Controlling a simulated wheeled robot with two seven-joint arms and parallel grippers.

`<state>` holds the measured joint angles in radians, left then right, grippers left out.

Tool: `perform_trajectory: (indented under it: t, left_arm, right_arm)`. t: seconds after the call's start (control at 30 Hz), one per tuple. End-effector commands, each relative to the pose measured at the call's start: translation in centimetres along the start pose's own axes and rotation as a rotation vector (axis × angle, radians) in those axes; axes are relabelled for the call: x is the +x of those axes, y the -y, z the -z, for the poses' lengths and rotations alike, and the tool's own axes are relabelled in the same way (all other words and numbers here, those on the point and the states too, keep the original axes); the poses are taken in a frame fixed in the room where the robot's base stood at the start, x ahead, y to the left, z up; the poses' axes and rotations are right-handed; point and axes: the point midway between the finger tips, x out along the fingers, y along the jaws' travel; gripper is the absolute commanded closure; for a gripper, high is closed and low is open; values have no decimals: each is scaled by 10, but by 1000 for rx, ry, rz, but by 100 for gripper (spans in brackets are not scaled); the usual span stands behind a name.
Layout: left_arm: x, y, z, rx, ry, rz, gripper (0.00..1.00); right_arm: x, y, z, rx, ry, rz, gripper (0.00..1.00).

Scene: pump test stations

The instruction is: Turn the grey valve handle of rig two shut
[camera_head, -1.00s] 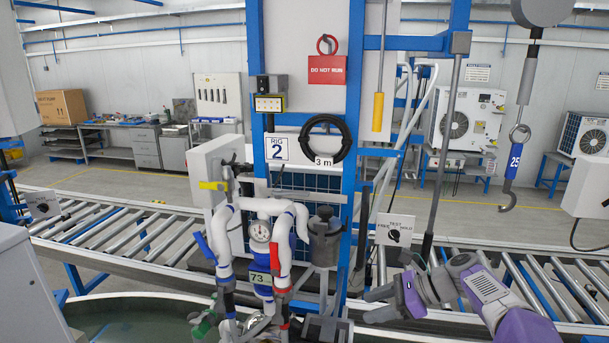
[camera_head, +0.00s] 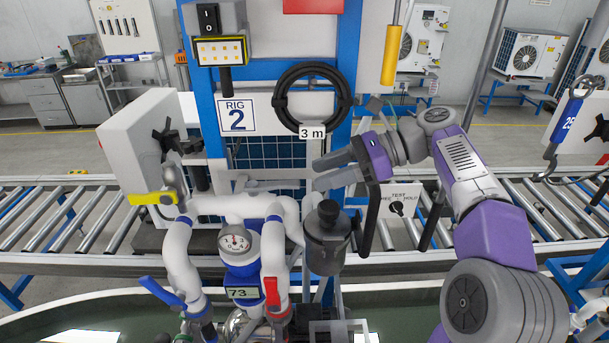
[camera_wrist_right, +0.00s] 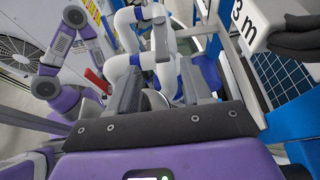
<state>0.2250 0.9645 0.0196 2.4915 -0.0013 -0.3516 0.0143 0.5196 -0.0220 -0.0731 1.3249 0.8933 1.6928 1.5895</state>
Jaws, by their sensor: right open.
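Rig two, with its "RIG 2" sign (camera_head: 237,115), fills the middle of the head view. My left gripper is out of view.
A dark grey canister (camera_head: 327,238) stands just below my right gripper. A coiled black hose (camera_head: 311,99) hangs above it.

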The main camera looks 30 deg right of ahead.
Motion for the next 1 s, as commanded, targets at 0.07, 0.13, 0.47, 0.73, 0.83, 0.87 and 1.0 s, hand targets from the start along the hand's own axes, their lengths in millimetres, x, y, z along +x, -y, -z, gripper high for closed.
perform_trajectory:
  t: [0.07, 0.13, 0.47, 0.73, 0.83, 0.87, 1.0]
  left_arm:
    - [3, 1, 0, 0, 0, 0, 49]
    - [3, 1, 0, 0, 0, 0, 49]
    - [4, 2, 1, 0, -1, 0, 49]
    - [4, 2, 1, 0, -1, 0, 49]
    - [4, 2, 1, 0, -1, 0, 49]
    - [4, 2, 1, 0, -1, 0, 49]
    - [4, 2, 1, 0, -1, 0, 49]
  right_arm:
    - [14, -1, 1, 0, -1, -3, 51]
    - [24, 0, 1, 1, -1, -3, 51]
    - [40, 0, 0, 0, -1, 1, 51]
    - [40, 0, 0, 0, -1, 0, 71]
    - [40, 0, 0, 0, -1, 0, 86]
    - [40, 0, 0, 0, -1, 0, 90]
    - [40, 0, 0, 0, -1, 0, 100]
